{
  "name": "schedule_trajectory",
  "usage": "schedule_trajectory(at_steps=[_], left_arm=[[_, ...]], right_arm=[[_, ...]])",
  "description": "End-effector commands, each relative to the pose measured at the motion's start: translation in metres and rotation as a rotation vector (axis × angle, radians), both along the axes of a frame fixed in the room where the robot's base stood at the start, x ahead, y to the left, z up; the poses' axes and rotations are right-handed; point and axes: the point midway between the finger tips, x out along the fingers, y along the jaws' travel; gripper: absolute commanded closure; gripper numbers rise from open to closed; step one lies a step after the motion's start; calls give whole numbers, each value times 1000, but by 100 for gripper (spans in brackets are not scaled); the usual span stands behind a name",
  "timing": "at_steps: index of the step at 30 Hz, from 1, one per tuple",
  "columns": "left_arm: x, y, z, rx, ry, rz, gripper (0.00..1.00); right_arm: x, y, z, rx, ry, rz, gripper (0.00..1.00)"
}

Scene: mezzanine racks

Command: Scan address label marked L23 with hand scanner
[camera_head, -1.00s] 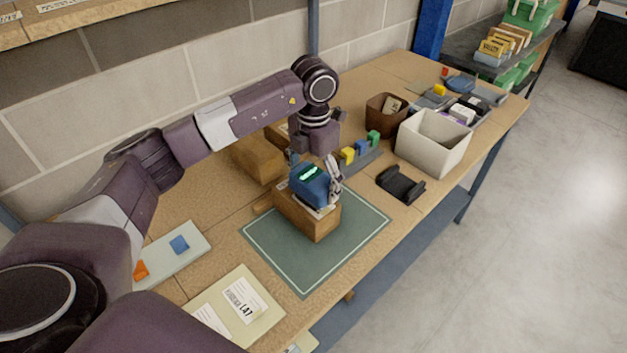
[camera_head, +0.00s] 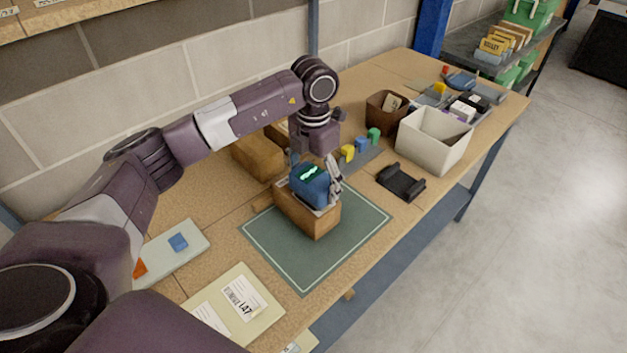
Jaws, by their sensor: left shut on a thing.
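My left gripper (camera_head: 318,178) is shut on a blue hand scanner (camera_head: 309,186) with a lit green display. It holds the scanner right over a brown box (camera_head: 308,216) on the green mat (camera_head: 345,243). Whether the scanner touches the box top cannot be told. A pale label edge shows on the box under the scanner; its print is hidden. A cream envelope (camera_head: 262,296) at the front left carries a white label that reads L47. No label marked L23 is readable. My right gripper is not in view.
A black cradle (camera_head: 401,182) lies right of the mat, with a white bin (camera_head: 432,142) and a brown bin (camera_head: 386,107) behind it. Another brown box (camera_head: 258,157) stands near the wall. A pale tray (camera_head: 190,245) with small blocks lies left. The mat's front part is clear.

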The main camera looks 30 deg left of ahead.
Motion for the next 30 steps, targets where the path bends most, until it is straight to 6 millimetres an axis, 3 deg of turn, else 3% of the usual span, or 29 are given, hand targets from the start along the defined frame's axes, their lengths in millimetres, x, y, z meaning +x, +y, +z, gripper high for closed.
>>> schedule_trajectory(at_steps=[21,30], left_arm=[[0,0,-7,0,-1,0,53],[1,0,15,-1,-2,0,53]], right_arm=[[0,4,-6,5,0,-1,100],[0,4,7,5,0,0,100]])
